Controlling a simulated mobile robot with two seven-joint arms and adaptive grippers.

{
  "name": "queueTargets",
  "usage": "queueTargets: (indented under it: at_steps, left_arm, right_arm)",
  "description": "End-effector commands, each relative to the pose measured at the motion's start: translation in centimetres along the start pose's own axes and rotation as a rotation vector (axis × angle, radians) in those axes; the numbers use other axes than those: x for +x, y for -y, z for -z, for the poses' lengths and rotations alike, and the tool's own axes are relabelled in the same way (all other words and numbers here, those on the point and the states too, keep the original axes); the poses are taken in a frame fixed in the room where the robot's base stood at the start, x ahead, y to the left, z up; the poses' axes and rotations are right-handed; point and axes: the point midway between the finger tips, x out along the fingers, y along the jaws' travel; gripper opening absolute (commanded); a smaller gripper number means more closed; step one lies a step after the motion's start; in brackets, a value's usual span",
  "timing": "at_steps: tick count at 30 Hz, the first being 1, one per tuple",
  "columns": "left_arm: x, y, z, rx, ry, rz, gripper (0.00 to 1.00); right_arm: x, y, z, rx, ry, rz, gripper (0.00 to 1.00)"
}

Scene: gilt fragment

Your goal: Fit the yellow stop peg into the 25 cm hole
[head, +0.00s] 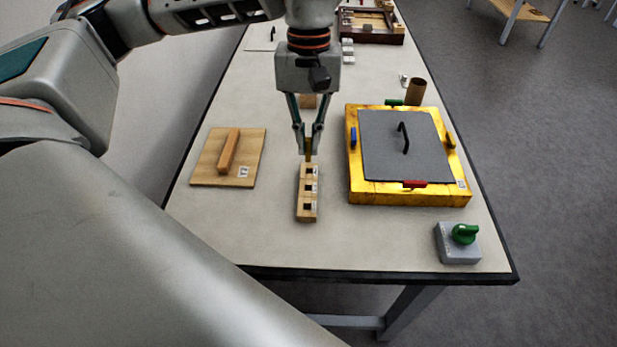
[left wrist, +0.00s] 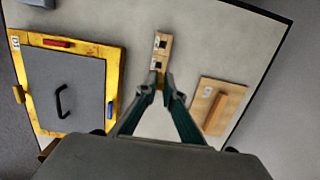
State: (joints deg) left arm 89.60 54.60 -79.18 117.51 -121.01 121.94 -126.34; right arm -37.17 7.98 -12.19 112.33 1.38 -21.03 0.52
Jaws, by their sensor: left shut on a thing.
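A narrow wooden block (head: 300,198) with a row of dark square holes and small white labels lies in the middle of the table. The labels are too small to read. The block also shows in the left wrist view (left wrist: 167,42). My left gripper (head: 308,153) points down over the far end of the block. It is shut on the yellow stop peg (head: 309,147), of which only a small yellow-brown part shows between the fingertips. I cannot tell whether the peg's lower end is in a hole or just above it. My right gripper is in neither view.
A yellow box (head: 410,196) with a grey lid and coloured clips stands to the right. A board (head: 207,172) with a wooden bar lies to the left. A grey box with a green knob (head: 465,234) sits near the front right edge. A brown cup (head: 416,91) stands farther back.

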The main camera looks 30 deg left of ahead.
Motion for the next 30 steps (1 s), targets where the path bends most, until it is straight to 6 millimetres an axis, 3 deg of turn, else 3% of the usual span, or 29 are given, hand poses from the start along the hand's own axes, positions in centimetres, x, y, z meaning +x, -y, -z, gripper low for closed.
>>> queueTargets:
  at_steps: [3, 9, 16, 22, 30]
  left_arm:
    - [3.0, 0.1, 0.2, -0.001, 0.005, 0.003, 0.00]
    - [6.0, 0.0, 0.7, 0.000, 0.002, 0.001, 0.00]
    - [7.4, 0.0, 0.8, -0.002, 0.002, 0.002, 0.00]
    - [10.1, 0.1, 1.1, -0.002, 0.003, 0.002, 0.00]
    - [10.3, 0.0, 1.2, -0.001, 0.000, 0.000, 0.00]
  right_arm:
    - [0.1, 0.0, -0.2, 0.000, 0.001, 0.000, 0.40]
    - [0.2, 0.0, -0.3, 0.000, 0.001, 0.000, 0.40]
    - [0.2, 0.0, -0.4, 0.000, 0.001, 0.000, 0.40]
    - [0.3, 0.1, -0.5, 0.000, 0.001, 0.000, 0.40]
    - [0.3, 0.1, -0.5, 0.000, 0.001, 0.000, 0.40]
